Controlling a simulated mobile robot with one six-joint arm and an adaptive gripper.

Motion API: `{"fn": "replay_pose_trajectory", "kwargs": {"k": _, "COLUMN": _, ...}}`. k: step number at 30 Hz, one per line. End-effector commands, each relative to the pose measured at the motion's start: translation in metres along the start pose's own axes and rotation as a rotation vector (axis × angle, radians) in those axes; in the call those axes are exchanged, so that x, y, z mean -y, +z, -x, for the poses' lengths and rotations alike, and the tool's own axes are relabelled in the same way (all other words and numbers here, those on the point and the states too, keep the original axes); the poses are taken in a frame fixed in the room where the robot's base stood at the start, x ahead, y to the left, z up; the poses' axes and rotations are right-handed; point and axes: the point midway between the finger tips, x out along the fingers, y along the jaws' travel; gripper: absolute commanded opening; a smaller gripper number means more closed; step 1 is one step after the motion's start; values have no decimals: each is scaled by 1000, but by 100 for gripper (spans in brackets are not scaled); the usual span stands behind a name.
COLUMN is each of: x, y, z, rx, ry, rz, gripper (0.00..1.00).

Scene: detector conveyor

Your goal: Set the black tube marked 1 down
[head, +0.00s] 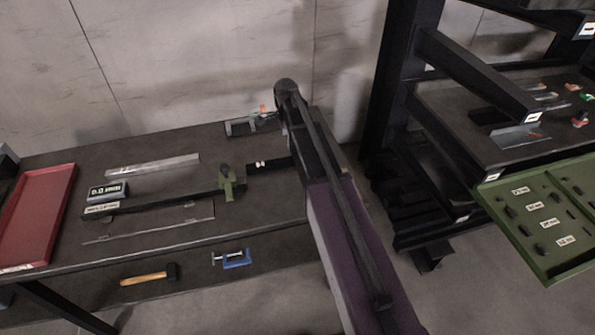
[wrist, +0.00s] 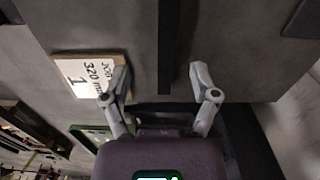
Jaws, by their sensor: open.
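In the wrist view my gripper (wrist: 160,80) is open, its two pale fingers spread apart. A long black bar (wrist: 167,45), which looks like the black tube, runs between the fingers over a grey surface. Neither finger appears to touch it. A card reading 1 and 320 mm (wrist: 85,74) lies beside the left finger. In the head view my arm hides the gripper; a short black piece with white spots (head: 274,164) shows beside it.
In the head view the dark table (head: 270,200) holds a red tray (head: 45,225), a grey display block (head: 108,190), a long black bar with a green clamp (head: 228,183) and metal strips. A hammer (head: 150,276) and blue clamp (head: 234,259) lie lower. A rack with a green tray (head: 550,268) stands right.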

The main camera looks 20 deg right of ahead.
Motion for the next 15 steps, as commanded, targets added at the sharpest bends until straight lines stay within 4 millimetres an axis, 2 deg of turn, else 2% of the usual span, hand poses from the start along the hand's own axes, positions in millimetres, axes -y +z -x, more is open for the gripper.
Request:
{"fn": "replay_pose_trajectory", "kwargs": {"k": 5, "x": -37, "y": 6, "z": 0, "rx": 0, "ry": 0, "rz": 177, "gripper": 77}}
{"fn": "replay_pose_trajectory", "kwargs": {"k": 15, "x": -125, "y": 18, "z": 0, "rx": 0, "ry": 1, "rz": 700, "gripper": 77}}
